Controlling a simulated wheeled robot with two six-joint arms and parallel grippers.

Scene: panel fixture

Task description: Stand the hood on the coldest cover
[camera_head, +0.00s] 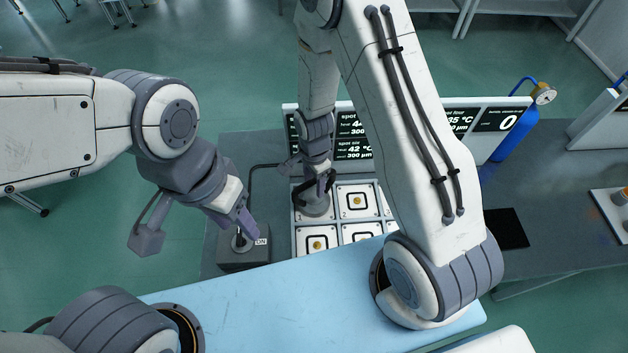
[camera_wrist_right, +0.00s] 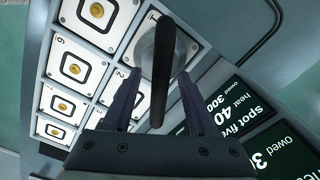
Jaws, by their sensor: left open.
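The hood (camera_head: 314,207) is a grey round bell with a black handle, standing on a corner cover of the panel. In the right wrist view its handle (camera_wrist_right: 161,75) lies between the fingers of my right gripper (camera_wrist_right: 158,105), with a gap on both sides, so the gripper looks open. The white covers (camera_head: 356,201) have black square outlines and brass centres, and sit in a grid (camera_wrist_right: 72,68). The cover under the hood is mostly hidden. My left gripper (camera_head: 243,222) is open beside the lever of a switch box (camera_head: 243,258) marked ON.
A display board (camera_head: 352,149) behind the covers shows spot readings, including 42 °C and 35 °C; my right arm hides part. In the wrist view, spot five's heat (camera_wrist_right: 232,115) starts with 40. A blue cylinder with gauge (camera_head: 515,135) and black pad (camera_head: 505,229) are at right.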

